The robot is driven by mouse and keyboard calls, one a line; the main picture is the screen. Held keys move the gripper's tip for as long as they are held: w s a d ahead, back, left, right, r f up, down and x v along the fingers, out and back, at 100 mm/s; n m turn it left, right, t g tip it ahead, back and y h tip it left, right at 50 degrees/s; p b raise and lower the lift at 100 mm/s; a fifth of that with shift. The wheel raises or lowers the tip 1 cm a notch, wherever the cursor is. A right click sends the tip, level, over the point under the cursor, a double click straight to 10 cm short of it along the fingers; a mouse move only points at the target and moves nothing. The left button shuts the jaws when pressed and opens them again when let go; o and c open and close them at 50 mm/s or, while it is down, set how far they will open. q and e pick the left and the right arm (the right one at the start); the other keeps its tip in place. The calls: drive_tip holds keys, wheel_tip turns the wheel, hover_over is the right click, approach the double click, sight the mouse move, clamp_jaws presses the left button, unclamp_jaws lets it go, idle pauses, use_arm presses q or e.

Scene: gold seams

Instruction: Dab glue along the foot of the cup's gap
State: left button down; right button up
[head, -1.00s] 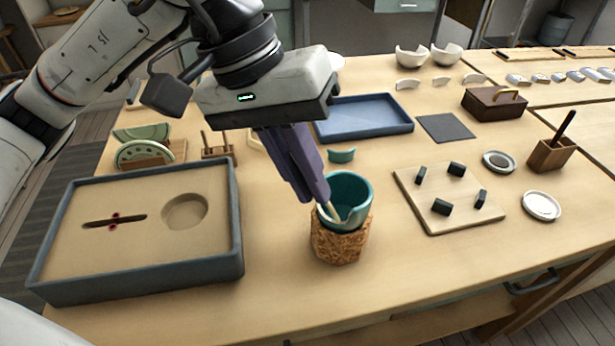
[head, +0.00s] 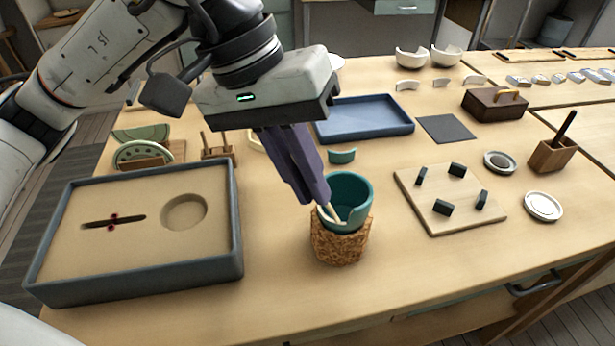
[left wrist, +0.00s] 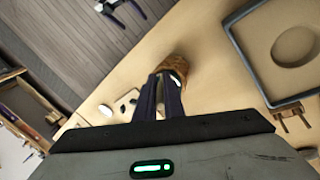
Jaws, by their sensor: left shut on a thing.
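The teal cup (head: 350,192) stands upright in a rough brown holder (head: 340,246), with a gap in its wall on the near side. My left gripper (head: 317,198) comes down from the upper left and is shut on a thin pale wooden stick (head: 333,212). The stick's tip is at the cup's gap; I cannot tell whether it touches. No glue can be made out. A teal shard (head: 342,156) lies on the table behind the cup.
A grey-rimmed sand tray (head: 240,225) lies left of the cup. A board (head: 430,195) with dark blocks lies to the right, with a blue tray (head: 363,117) behind. Small dishes (head: 542,206) and a wooden box (head: 495,104) are farther right. The table front is clear.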

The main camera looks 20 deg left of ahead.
use_arm(q)
drive_tip(key=shift+r, duration=0.2)
wheel_tip(320, 180, up, 8)
drive_tip(key=p, duration=0.4)
drive_tip(key=shift+p, duration=0.35)
idle(0.5)
drive_tip(key=shift+f, duration=0.1)
idle(0.7)
